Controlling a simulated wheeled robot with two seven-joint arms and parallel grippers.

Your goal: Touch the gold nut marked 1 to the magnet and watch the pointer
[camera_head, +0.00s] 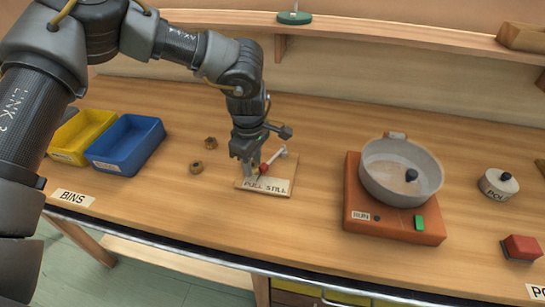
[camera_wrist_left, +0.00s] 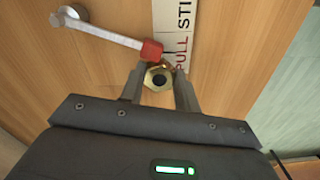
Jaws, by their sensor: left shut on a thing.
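My left gripper (camera_head: 250,172) is shut on a gold nut (camera_wrist_left: 158,78), low over the front left of a small wooden board (camera_head: 282,167). In the left wrist view the nut sits between the two fingertips, its hole facing the camera; no number is readable. A pale arm (camera_wrist_left: 112,28) runs from a round grey post to a red block (camera_wrist_left: 151,50) at its end. The red block, which looks like the magnet, is right beside the nut; I cannot tell whether they touch. The board carries a "PULL / STILL" label (camera_head: 267,186). My right gripper is out of view.
Two more nuts (camera_head: 210,142) (camera_head: 196,167) lie left of the board. Blue (camera_head: 126,145) and yellow (camera_head: 83,134) bins stand at the left. An orange machine with a clear bowl (camera_head: 395,225) stands to the right. Bare table lies between the board and the machine.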

